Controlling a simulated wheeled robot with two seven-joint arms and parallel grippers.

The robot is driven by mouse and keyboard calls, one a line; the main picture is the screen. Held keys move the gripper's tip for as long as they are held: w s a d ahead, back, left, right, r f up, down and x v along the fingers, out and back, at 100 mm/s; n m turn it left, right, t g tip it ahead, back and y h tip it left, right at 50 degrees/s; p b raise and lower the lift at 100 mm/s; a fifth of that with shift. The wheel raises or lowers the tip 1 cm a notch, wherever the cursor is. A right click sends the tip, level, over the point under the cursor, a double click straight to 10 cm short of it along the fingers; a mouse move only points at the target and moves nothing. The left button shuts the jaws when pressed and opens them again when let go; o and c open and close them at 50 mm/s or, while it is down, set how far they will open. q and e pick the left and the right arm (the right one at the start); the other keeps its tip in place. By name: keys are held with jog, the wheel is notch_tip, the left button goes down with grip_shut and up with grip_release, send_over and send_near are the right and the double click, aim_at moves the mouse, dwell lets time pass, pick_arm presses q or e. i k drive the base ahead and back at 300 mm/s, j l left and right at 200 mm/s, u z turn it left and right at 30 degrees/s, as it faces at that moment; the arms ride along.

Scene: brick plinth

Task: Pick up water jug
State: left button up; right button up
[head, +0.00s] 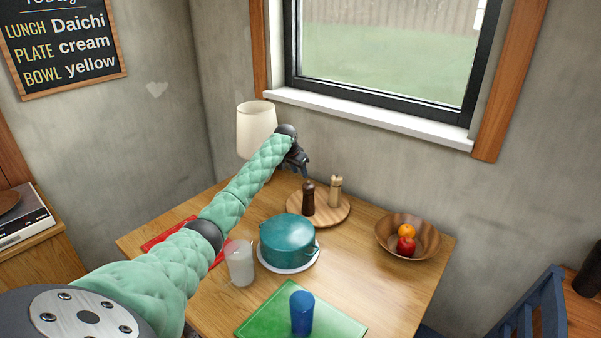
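A frosted, translucent vessel (239,264), which may be the water jug, stands upright on the wooden table left of the teal pot. I cannot make out a handle or spout on it. My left arm reaches across the table from the lower left. My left gripper (302,166) is at its far end, dark and small, in front of the wall and above the back of the table. It is well beyond the vessel and not touching it. Whether its fingers are open or shut is too small to tell. My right gripper is not in view.
A teal lidded pot (287,241) stands beside the vessel. Behind are two mills (308,198) on a round board (330,212), a fruit bowl (390,232) and a cream lampshade (256,128). A blue cup (301,312) stands on a green mat (262,318). A red mat (166,236) lies left.

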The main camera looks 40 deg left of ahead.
aim_at(235, 266)
jog(key=k, duration=1.5)
